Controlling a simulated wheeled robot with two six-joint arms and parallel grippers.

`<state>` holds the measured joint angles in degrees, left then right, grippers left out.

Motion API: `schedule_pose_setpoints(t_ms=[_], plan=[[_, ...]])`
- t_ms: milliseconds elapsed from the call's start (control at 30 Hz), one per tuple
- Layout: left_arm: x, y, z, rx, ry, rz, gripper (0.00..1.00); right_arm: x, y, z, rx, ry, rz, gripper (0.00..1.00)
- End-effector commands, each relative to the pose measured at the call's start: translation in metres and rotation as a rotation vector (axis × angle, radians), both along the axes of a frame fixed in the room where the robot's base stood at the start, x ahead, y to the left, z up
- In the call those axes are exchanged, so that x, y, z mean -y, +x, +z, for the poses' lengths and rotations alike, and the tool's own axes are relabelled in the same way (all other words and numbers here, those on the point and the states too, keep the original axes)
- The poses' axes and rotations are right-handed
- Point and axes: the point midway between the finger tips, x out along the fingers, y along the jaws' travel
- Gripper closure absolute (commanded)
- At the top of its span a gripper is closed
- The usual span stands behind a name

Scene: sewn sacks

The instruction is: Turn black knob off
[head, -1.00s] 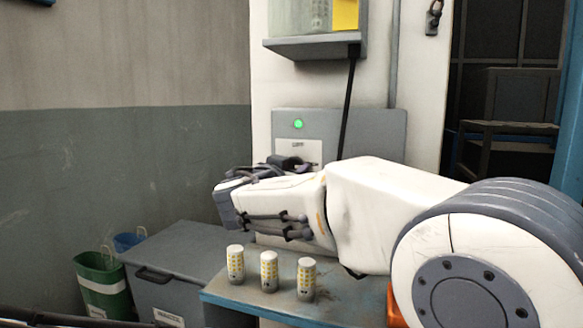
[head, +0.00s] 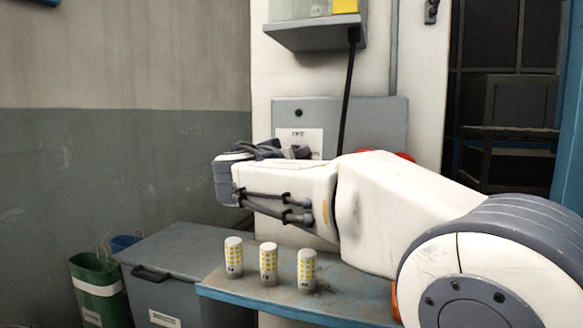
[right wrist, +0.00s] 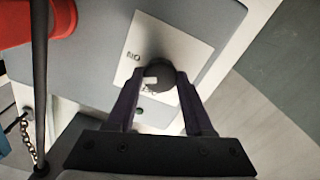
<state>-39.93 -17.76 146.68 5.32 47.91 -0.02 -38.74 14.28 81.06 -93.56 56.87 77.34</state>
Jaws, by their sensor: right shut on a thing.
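The black knob (right wrist: 160,76) is round and sits on a white label plate (right wrist: 150,45) on a grey panel (right wrist: 90,40). A pale mark shows on its face, near lettering that is partly hidden. My right gripper (right wrist: 160,78) is shut on the knob, one finger on each side. In the head view my right arm reaches in from the right, and its wrist hides most of the knob area below the label plate (head: 299,134). The round lamp (head: 298,113) above the plate is dark. My left gripper is out of view.
Three white and yellow cylinders (head: 268,264) stand on a blue-edged shelf (head: 330,282) below my arm. A black cable (head: 347,95) runs down in front of the panel. A red part (right wrist: 25,20) sits beside the panel's label. Grey bin (head: 175,265) and green bin (head: 97,285) stand lower left.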

Motion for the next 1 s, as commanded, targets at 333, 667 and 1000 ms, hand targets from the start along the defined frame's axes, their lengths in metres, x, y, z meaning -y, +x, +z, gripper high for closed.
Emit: schedule_pose_setpoints(t_ms=[333, 667, 1000], plan=[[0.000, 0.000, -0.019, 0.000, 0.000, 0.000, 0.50, -0.001, 0.000, -0.003, -0.103, -0.311, -0.001, 1.00], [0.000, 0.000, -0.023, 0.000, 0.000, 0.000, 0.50, -0.001, 0.000, -0.002, -0.200, -0.610, 0.000, 1.00], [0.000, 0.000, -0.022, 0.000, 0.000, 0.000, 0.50, -0.001, 0.001, -0.002, -0.285, -0.872, 0.000, 1.00]])
